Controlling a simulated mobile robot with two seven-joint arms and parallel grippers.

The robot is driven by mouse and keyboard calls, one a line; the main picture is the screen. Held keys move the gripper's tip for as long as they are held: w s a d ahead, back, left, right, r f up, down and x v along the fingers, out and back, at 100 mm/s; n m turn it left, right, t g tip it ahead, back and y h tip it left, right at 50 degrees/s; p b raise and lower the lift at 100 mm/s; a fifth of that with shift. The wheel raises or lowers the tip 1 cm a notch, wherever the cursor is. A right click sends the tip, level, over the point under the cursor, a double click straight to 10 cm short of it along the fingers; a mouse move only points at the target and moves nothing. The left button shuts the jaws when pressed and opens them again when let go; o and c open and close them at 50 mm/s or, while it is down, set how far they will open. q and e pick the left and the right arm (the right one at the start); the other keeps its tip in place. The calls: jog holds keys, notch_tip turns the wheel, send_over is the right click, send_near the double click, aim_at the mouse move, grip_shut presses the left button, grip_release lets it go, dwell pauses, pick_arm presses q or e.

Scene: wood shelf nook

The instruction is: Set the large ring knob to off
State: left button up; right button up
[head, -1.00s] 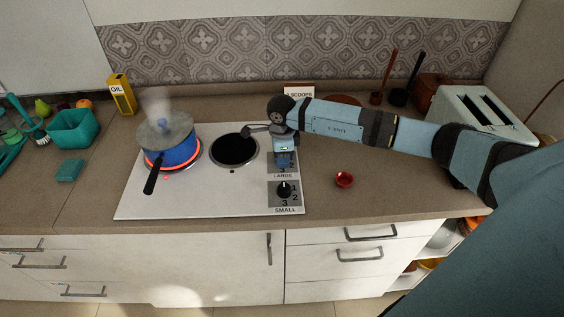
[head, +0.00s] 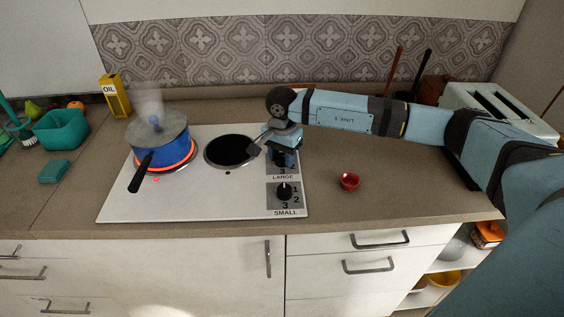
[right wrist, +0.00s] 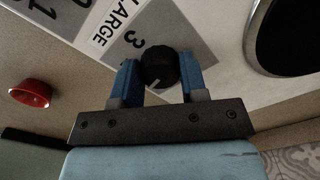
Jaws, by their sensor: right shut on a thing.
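The large ring knob (right wrist: 160,67) is black and round, with a white pointer line toward the lower left in the right wrist view. A printed 3 is at its upper left, with the word LARGE beyond. My right gripper (right wrist: 160,80) is shut on it, one blue finger on each side. In the head view the right gripper (head: 284,155) hides most of the knob and its scale. The cooktop (head: 190,207) is white. A blue pot (head: 180,152) with a lid stands steaming on a red-glowing ring (head: 193,160). My left gripper is out of view.
The small ring knob (head: 284,191) is just below in the head view. The dark ring (head: 230,150) is bare. A toaster (head: 490,105) stands at the right, an oil carton (head: 115,95) at the back left.

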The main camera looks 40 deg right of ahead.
jog(key=shift+f+n+b, duration=0.15)
jog(key=shift+n+b, duration=0.15)
jog(key=shift+n, duration=0.2)
jog(key=shift+n+b, duration=0.6)
jog(key=shift+n, duration=0.3)
jog(key=n+b, duration=0.2)
jog(key=n, duration=0.1)
jog(key=shift+n, duration=0.3)
jog(key=shift+n+b, duration=0.6)
jog(key=shift+n, duration=0.3)
jog(key=n+b, duration=0.1)
jog(key=n, duration=0.1)
jog(key=shift+n, duration=0.4)
jog(key=shift+n+b, duration=0.55)
jog(key=shift+n, duration=0.25)
jog(key=shift+n+b, duration=0.35)
jog(key=shift+n, duration=0.55)
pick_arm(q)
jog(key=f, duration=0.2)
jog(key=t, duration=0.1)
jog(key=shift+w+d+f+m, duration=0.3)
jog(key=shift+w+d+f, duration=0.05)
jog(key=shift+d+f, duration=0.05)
pick_arm(e)
jog(key=shift+n, duration=0.5)
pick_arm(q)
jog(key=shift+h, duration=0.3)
